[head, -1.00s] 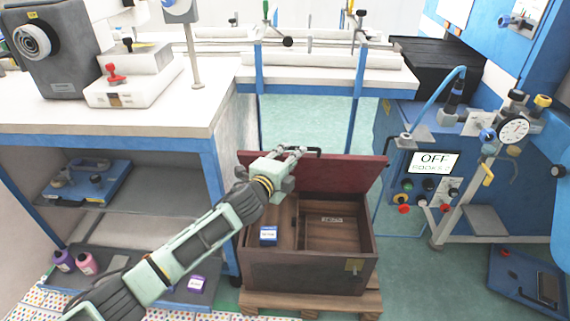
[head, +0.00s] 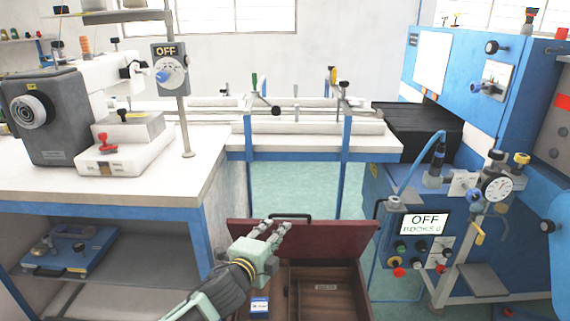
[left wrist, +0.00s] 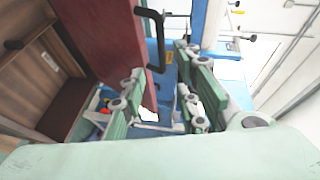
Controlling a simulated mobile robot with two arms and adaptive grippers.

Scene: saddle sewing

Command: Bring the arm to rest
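My left arm comes in from the bottom left of the head view, and its gripper (head: 277,230) is over the left part of the open wooden chest. In the left wrist view the gripper's two green-padded fingers (left wrist: 160,95) stand apart with a gap between them. The raised dark red lid (head: 325,240) of the chest is beside the fingers, and its black handle (left wrist: 150,40) shows close to them. I cannot tell whether they touch the lid. My right gripper is in neither view.
Inside the chest a small blue box (head: 260,305) lies at the left. A white worktable (head: 200,180) with a sewing machine (head: 125,140) stands at the left. A blue machine with an OFF display (head: 424,223) stands at the right. Green floor (head: 290,190) shows behind the chest.

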